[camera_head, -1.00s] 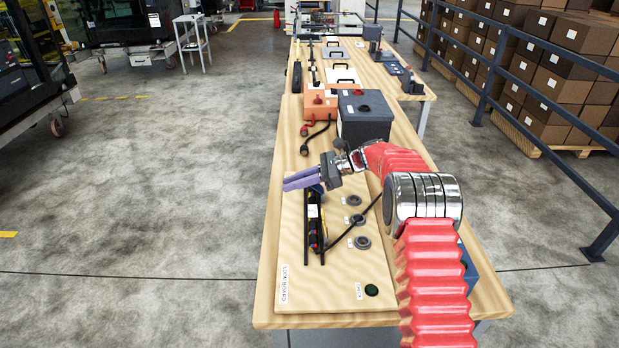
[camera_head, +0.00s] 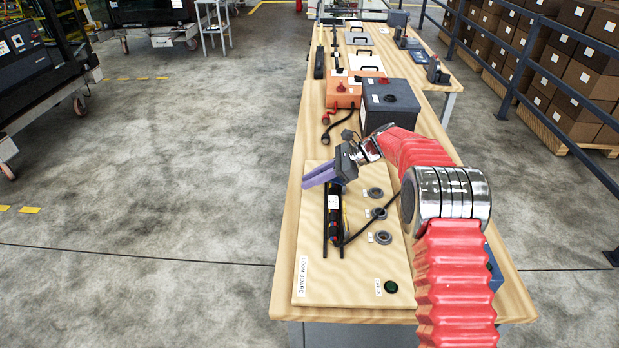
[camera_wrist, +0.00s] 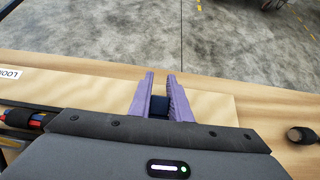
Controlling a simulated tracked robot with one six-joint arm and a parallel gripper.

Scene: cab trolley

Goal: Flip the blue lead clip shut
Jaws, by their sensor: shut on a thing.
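A dark blue piece, which looks like the blue lead clip (camera_wrist: 159,106), sits between the purple fingers of my gripper (camera_wrist: 160,78) in the wrist view. The fingers are shut on it, with their tips reaching past it. In the head view my gripper (camera_head: 306,180) is over the far left part of the loom board (camera_head: 350,285), at the far end of the black channel (camera_head: 334,222) that carries the coloured leads. The gripper body and fingers hide most of the clip there, so I cannot tell whether its flap is open or closed.
Several grey rings (camera_head: 380,238) and a dark green button (camera_head: 391,287) are on the board's right part. A black cable crosses the board. A dark grey box (camera_head: 389,103) and an orange box (camera_head: 341,93) stand farther back. Open floor lies left of the table.

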